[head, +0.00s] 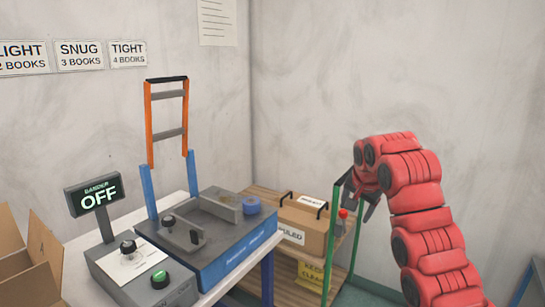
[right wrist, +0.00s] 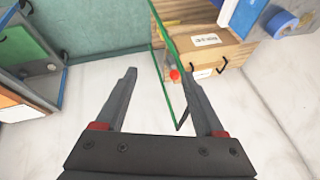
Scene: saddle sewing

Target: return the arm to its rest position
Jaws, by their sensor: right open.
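My right arm is red and comes in from the lower right of the head view. Its gripper (head: 362,190) hangs in the air near the green-posted shelf cart, pointing left and down. In the right wrist view the right gripper (right wrist: 170,98) shows two dark fingers spread wide apart with nothing between them touching. A green post of the cart shows behind the fingers, close to the right finger; I cannot tell the gap. My left gripper is not in view.
The shelf cart (head: 334,236) holds a cardboard box (head: 303,225) and a red-topped item (head: 342,214). An open carton (head: 30,262) is at lower left.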

